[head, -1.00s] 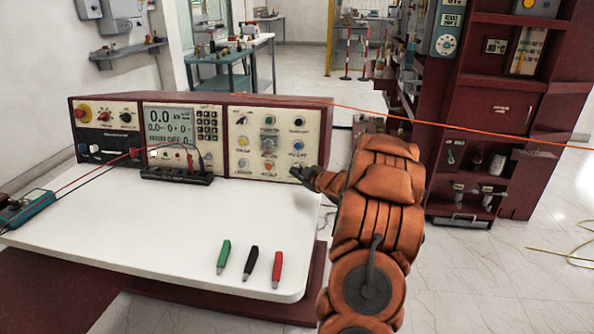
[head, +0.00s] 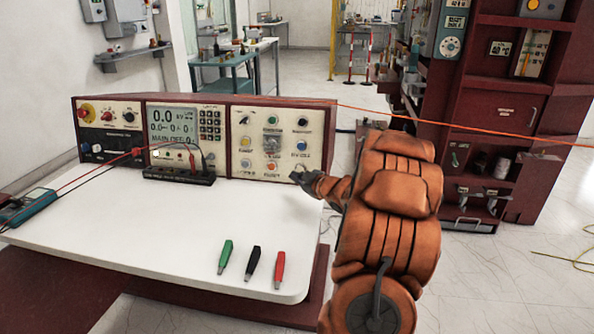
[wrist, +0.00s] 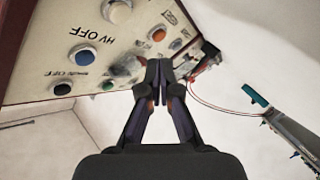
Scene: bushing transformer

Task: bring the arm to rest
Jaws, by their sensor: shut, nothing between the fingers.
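My gripper (head: 298,177) is at the right end of the control console (head: 234,144), close in front of the lower right of its panel. My orange arm reaches in from the lower right of the head view. In the wrist view my gripper (wrist: 158,72) is shut with its fingertips together and nothing between them. The tips overlap the panel in that view, so I cannot tell whether they touch it. The blue HV OFF button (wrist: 82,57) shows to the left of the fingers.
The white table (head: 150,230) carries green (head: 225,256), black (head: 252,263) and red (head: 279,269) clips near its front edge, and a multimeter (head: 28,205) at the left. A dark red cabinet (head: 500,120) stands at the right. An orange cable (head: 450,124) crosses behind my arm.

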